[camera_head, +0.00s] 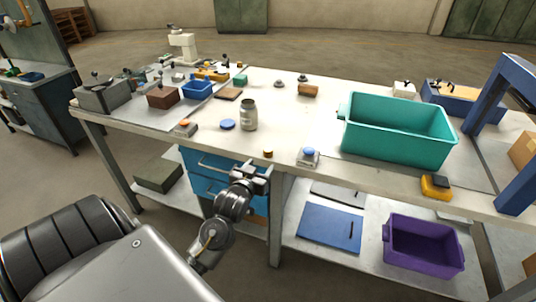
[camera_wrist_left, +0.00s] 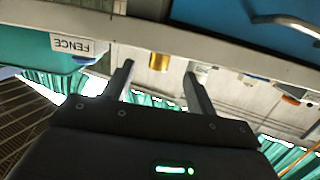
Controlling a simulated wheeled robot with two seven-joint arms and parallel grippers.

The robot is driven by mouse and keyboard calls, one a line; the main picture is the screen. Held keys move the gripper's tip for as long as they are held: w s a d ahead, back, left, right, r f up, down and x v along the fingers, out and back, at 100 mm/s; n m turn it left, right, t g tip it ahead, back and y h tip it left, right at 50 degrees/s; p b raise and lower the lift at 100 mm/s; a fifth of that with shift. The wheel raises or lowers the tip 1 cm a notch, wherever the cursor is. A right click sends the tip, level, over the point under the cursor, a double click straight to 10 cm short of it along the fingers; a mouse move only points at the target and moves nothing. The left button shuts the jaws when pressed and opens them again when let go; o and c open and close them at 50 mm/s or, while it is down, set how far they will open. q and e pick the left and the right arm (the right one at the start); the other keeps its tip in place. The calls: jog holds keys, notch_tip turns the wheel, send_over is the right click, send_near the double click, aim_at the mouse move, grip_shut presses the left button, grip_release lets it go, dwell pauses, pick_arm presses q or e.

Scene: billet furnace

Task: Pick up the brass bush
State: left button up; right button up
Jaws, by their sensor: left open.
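The brass bush (camera_head: 267,153) is a small gold-coloured cylinder standing upright near the front edge of the white workbench (camera_head: 325,120). My left gripper (camera_head: 257,171) is just in front of that edge, close to the bush, with its fingers apart. In the left wrist view the bush (camera_wrist_left: 158,62) appears between the two open fingertips of the left gripper (camera_wrist_left: 159,69), beyond them with nothing gripped. The wrist picture is upside down. My right gripper is in neither view.
A small pale device with a blue top (camera_head: 308,156) stands right of the bush. A grey jar (camera_head: 249,114) and blue disc (camera_head: 228,124) stand behind. A teal bin (camera_head: 398,150) is at right. Blue drawers (camera_head: 205,185) sit below the benchtop.

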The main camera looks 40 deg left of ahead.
aim_at(270, 147)
pick_arm(q)
jog(key=w, duration=0.1)
jog(key=w+a, duration=0.1)
jog(key=w, duration=0.1)
jog(key=w+a, duration=0.1)
jog(key=w, duration=0.1)
jog(key=shift+r, duration=0.35)
jog(key=shift+p+x, duration=0.8)
jog(key=shift+x, duration=1.9)
jog(key=shift+r, duration=0.15)
grip_shut()
jog(key=shift+r, duration=0.1)
